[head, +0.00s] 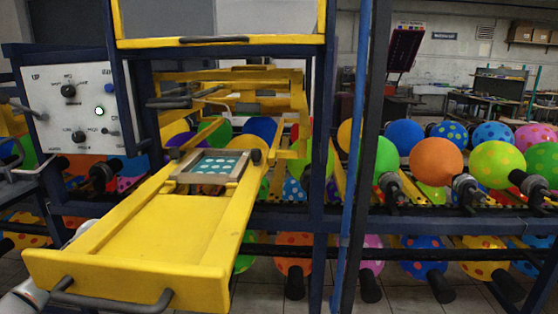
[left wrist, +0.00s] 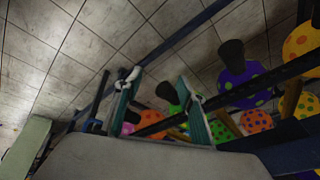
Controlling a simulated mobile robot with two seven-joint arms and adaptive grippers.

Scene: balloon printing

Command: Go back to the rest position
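My left gripper (left wrist: 160,88) shows in the left wrist view with its two fingers apart and nothing held between them. Balloons and dark bars appear beyond the fingers. In the head view only a grey part, likely of my left arm, shows at the lower left corner, near the front handle (head: 112,301) of the yellow drawer (head: 150,225). I cannot tell if it touches the handle. The drawer is pulled out of the machine. A framed screen with pale dots (head: 212,166) lies at its rear. My right gripper is in neither view.
Dark blue frame posts (head: 318,130) and rails border the drawer. Several balloons, such as an orange one (head: 436,161), sit on racks at the right. Tiled floor (left wrist: 60,40) shows below.

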